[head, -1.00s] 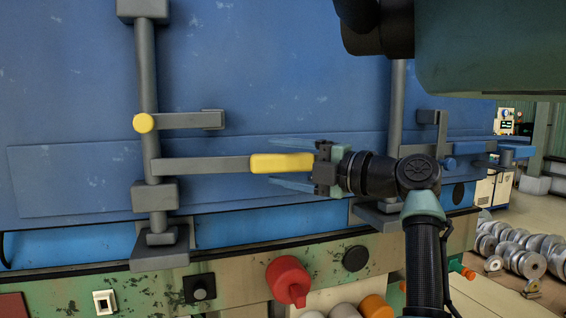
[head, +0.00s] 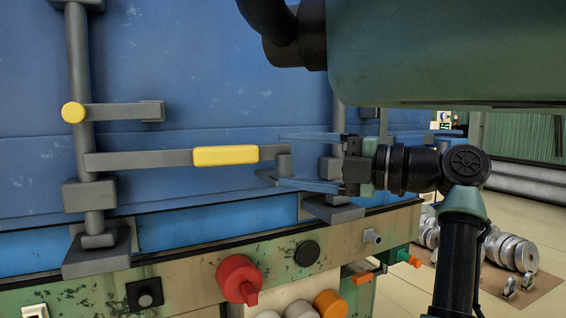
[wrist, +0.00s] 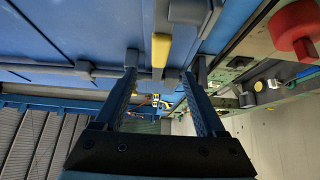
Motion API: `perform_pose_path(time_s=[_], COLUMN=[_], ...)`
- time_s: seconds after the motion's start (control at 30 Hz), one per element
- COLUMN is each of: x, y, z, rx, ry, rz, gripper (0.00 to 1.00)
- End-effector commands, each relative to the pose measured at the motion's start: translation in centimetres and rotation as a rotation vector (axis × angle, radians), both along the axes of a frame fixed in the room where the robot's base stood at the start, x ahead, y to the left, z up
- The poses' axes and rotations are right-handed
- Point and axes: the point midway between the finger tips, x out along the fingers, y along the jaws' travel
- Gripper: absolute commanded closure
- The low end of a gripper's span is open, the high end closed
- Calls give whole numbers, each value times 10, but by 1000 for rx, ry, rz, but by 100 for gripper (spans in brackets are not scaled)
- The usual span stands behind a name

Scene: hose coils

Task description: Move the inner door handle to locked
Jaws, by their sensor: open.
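The inner door handle is a level grey bar reaching right from the left upright rod (head: 80,60) on the blue door. Its yellow grip (head: 226,155) shows near the bar's right end; beyond it is a short grey end piece by a catch (head: 284,163). My gripper (head: 271,156) is open, with blue fingers pointing left, one above and one below this grey end. The yellow grip is just left of the fingertips. In the wrist view the yellow grip (wrist: 161,48) lies ahead between the open fingers (wrist: 165,62). I cannot tell whether a finger touches the bar.
A short grey arm with a round yellow end (head: 74,112) sits above the handle. Below are a red knob (head: 239,278), a black knob (head: 307,253) and an orange cap (head: 330,303). A second rod (head: 338,120) stands behind my gripper. Metal coils (head: 515,252) lie on the floor at right.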

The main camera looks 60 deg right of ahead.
Motion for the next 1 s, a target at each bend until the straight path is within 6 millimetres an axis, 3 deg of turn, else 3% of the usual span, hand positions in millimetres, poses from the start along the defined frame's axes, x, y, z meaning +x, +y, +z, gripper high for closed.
perform_pose_path(time_s=[0.17,0.37,0.57,0.73,1.0], x=[0,2,3,-5,-29], y=[0,-5,-13,1,53], z=[0,-3,-24,-31,-3], rx=[0,14,54,55,17], ry=[0,24,105,126,50], rz=[0,-54,-291,-505,-725], gripper=[28,62,98,100,100])
